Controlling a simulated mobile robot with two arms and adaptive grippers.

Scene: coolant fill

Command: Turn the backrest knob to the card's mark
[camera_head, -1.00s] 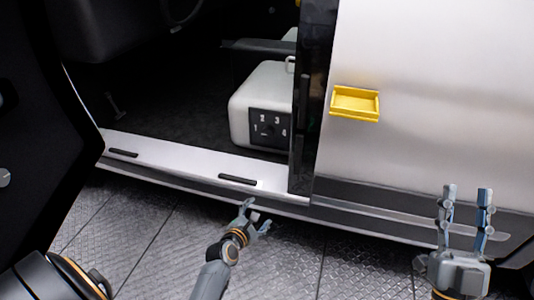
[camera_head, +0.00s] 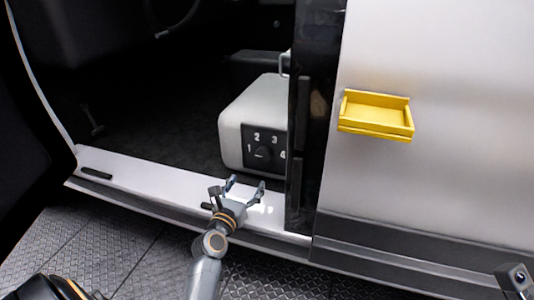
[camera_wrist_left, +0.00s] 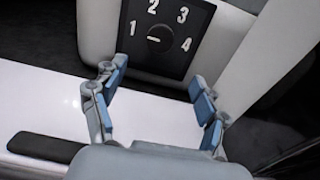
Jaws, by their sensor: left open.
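The backrest knob (camera_head: 263,153) is a small dark dial on a black panel (camera_head: 277,160) marked 1 to 4, on the side of the light grey seat base (camera_head: 238,125) inside the door opening. In the left wrist view the knob (camera_wrist_left: 158,39) shows a light line pointing left, roughly level, below the 1. My left gripper (camera_head: 246,187) is open and empty over the white sill, short of the knob and below it in the picture. Its fingers (camera_wrist_left: 157,102) stand apart below the panel. My right gripper (camera_head: 517,280) shows only partly at the right edge. I see no card.
The white door sill (camera_head: 140,178) runs below the seat base. A dark door pillar (camera_head: 302,130) stands just right of the panel. A yellow tray (camera_head: 375,115) is fixed on the silver body panel (camera_head: 440,170). The dark cabin floor (camera_head: 160,125) left of the seat is clear.

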